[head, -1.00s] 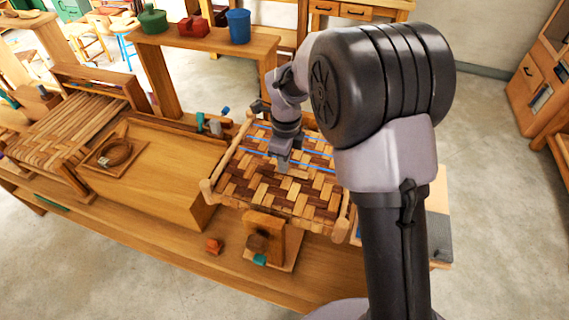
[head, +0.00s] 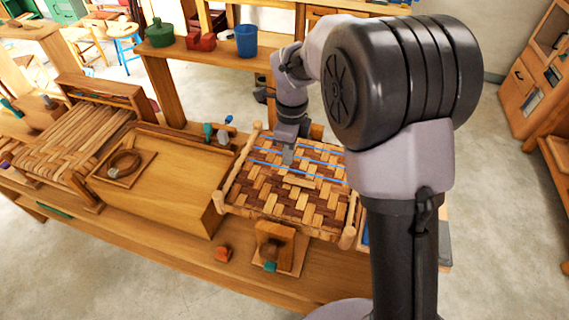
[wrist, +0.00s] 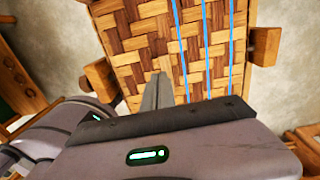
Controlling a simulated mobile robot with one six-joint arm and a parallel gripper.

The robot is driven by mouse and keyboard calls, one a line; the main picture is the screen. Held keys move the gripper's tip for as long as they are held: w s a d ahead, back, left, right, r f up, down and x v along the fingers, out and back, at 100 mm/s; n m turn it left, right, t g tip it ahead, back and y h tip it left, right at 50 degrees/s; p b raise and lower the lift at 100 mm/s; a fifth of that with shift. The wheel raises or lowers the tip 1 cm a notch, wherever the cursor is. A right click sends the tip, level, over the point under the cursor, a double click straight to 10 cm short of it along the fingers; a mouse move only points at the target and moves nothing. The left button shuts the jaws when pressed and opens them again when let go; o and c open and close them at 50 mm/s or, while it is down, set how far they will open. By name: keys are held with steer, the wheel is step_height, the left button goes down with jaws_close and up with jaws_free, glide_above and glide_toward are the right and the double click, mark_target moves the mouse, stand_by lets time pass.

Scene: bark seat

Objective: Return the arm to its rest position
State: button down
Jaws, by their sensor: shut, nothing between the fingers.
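My gripper (head: 288,157) is shut and empty. It hangs above the far part of a woven bark seat (head: 270,194) on the workbench, and I cannot tell the exact gap between them. The seat has a light and dark brown weave, a wooden frame and several blue lines across its far part. In the wrist view my shut gripper fingers (wrist: 158,90) point over the weave (wrist: 145,35), with the blue lines to their right. My arm hides the seat's right side in the head view.
A wooden board (head: 165,175) with a coil (head: 124,163) on a small tray lies left of the seat. A wooden block fixture (head: 275,245) and a small orange piece (head: 223,253) are in front. A shelf with a blue bucket (head: 246,40) stands behind.

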steer(key=s+d+r+n+t+b, duration=0.1)
steer(key=s+d+r+n+b, duration=0.25)
steer(key=r, duration=0.45)
steer(key=s+d+f+n+t+y+b, duration=0.1)
steer(key=s+f+n+t+b, duration=0.1)
steer(key=s+n+b, duration=0.2)
steer(key=s+d+f+n+t+b, duration=0.1)
steer(key=s+n+b, duration=0.3)
steer(key=s+n, duration=0.6)
steer(key=s+f+t, duration=0.1)
steer(key=s, duration=0.6)
steer(key=shift+s+f+t+y, duration=0.3)
steer(key=shift+t+y, duration=0.1)
